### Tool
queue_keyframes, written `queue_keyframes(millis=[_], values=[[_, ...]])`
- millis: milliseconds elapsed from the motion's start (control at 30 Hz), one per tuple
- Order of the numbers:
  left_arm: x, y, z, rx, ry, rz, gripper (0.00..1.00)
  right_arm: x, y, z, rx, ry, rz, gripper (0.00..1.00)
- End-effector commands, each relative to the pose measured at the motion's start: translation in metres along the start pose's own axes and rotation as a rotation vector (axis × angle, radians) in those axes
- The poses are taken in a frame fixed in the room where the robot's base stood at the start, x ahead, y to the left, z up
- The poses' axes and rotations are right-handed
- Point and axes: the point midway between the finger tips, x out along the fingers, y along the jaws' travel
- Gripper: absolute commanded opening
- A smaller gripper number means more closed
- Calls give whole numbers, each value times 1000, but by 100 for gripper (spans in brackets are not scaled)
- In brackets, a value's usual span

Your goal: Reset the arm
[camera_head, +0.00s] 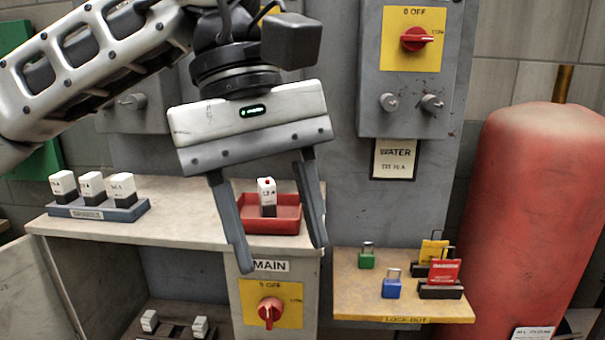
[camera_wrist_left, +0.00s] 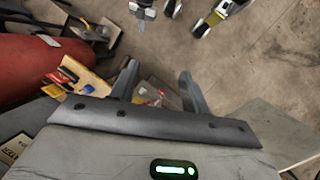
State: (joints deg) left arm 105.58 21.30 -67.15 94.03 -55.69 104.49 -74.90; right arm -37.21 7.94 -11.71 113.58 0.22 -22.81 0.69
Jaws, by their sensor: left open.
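My left arm comes in from the upper left in the head view. My left gripper (camera_head: 284,258) is open, with its two fingers apart and pointing down. Nothing is held between them. It hangs in front of the shelf, and the small red tray (camera_head: 285,222) with a white and black block (camera_head: 267,196) shows behind and between the fingers. In the left wrist view the open fingers (camera_wrist_left: 158,80) also show, with the floor beyond. My right gripper is not in view.
A rack (camera_head: 98,209) with white blocks stands on the grey shelf (camera_head: 180,238). A wooden lock-out ledge (camera_head: 400,308) holds a green padlock (camera_head: 367,258), a blue padlock (camera_head: 391,287) and tags. A red tank (camera_head: 535,200) stands at right. Red switches sit on the upper panel (camera_head: 413,80) and MAIN panel (camera_head: 270,305).

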Motion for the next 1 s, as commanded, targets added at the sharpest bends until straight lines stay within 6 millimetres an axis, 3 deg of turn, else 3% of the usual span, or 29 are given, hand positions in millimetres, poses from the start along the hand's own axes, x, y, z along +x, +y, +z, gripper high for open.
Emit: queue_keyframes(millis=[300,433,533,667,767,867,933,967,1000], values=[[46,40,38,-154,-535,193,46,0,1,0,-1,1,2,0],[49,61,54,-334,-932,287,46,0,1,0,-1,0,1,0],[40,74,51,-518,-1271,339,46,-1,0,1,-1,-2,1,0],[30,82,19,-795,-1717,362,46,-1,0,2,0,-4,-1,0],[34,78,-24,-1029,-2062,346,46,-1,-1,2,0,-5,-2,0],[55,65,-77,-1273,-2405,304,46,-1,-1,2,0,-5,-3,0],[82,48,-114,-1446,-2644,257,46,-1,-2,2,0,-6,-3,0],[98,38,-130,1514,2734,-232,46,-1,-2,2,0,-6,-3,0],[119,25,-148,1455,2591,-179,46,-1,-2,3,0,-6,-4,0]])
